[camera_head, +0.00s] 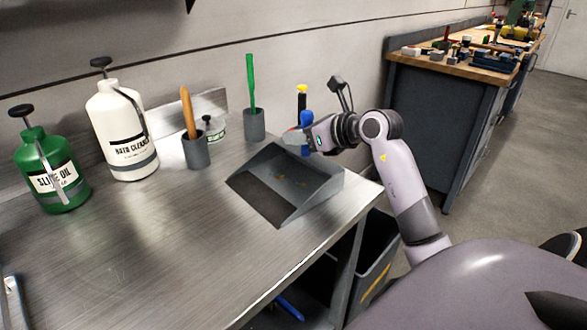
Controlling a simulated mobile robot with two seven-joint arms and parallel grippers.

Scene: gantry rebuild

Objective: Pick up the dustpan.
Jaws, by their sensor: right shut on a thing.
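The grey dustpan (318,192) is on the metal bench near its right end, its open mouth facing the lower left. Small brownish bits show inside it. My right gripper (297,141) comes in from the right at the pan's back edge and is shut on the dustpan there. The gripped part is hidden by the fingers. I cannot tell whether the pan is fully resting on the bench. My left gripper is not in view.
A cup with a green-handled tool (251,84) and a blue-and-yellow item (302,98) stand behind the dustpan. A wooden-handled cup (196,153), white bottle (128,135) and green bottle (55,175) stand left. The bench (150,255) is clear in front. A bin (375,262) stands below right.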

